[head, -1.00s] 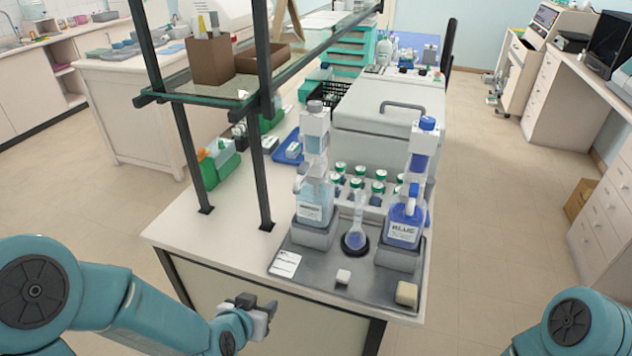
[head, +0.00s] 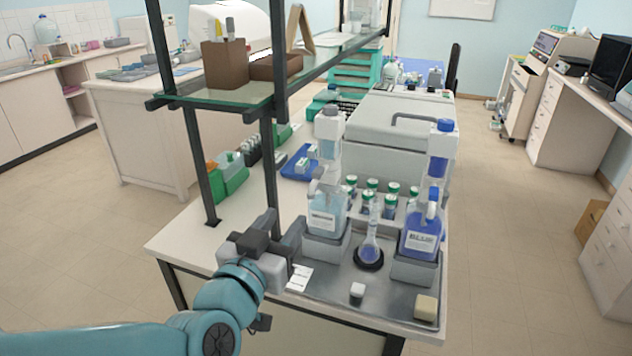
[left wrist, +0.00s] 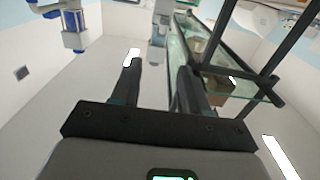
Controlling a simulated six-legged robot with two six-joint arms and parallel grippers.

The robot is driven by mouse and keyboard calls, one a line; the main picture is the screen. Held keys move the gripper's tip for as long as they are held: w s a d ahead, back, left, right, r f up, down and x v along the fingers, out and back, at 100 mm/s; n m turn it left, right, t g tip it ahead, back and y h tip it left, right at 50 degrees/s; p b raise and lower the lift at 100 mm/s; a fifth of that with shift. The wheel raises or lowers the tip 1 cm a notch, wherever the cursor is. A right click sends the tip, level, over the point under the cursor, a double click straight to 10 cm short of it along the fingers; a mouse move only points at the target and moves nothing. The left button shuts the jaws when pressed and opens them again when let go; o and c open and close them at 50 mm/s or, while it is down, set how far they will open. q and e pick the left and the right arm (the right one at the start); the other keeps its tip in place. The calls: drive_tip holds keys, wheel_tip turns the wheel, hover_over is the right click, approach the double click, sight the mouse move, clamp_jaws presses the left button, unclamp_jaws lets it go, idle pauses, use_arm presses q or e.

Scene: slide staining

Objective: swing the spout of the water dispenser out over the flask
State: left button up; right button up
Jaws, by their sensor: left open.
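The water dispenser (head: 325,222), a clear labelled bottle with a tall pump head, stands in a grey holder at the left of the grey tray. I cannot clearly make out which way its spout points. The flask (head: 371,247), long-necked with bluish liquid, stands upright on a dark round base to its right. My left gripper (head: 277,232) is open and empty, at the tray's left edge, left of the water dispenser and apart from it. Its two fingers (left wrist: 158,85) show spread in the left wrist view. My right gripper is out of view.
A blue-filled dispenser (head: 422,238) stands right of the flask. Several green-capped bottles (head: 366,200) are behind. A dark shelf post (head: 270,170) rises close to my left gripper.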

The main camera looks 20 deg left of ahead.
sight(315, 176)
use_arm(q)
drive_tip(key=w+p, duration=0.3)
drive_tip(key=w, duration=1.2)
drive_tip(key=shift+w+d, duration=0.15)
drive_tip(key=shift+d, duration=0.05)
clamp_jaws()
